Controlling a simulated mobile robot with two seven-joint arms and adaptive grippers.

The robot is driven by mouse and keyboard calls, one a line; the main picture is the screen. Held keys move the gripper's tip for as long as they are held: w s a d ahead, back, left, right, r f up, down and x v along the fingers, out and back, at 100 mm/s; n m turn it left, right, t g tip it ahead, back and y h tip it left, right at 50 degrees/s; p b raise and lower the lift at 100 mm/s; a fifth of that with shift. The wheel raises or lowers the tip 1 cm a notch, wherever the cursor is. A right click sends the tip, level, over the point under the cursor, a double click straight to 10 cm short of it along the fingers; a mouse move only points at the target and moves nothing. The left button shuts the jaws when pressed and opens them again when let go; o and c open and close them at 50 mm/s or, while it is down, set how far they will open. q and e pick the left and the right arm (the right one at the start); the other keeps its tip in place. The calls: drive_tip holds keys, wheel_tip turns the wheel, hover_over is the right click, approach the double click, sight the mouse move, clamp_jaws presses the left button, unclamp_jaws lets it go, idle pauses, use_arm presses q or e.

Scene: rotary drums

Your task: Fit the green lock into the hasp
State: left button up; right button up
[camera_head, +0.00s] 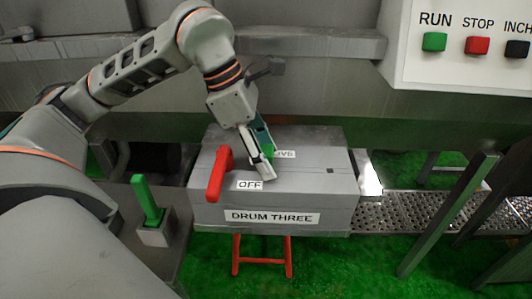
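My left gripper (265,170) points down over the top of the grey box (275,196) labelled DRUM THREE. Its pale fingers are close to the lid and partly cover a label ending in "VE". A green upright piece (147,198) stands on a small grey block to the left of the box. A red handle (216,176) stands at the OFF label. I cannot make out the hasp for certain. My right gripper is out of view.
A white panel (445,70) with RUN, STOP and INCH buttons is at the upper right. A perforated metal walkway (410,205) runs right of the box. A red frame (262,255) is below the box, over green floor. Grey posts stand at the right.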

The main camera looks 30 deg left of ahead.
use_arm(q)
drive_tip(key=v, duration=1.2)
drive_tip(key=shift+s, duration=0.1)
idle(0.4)
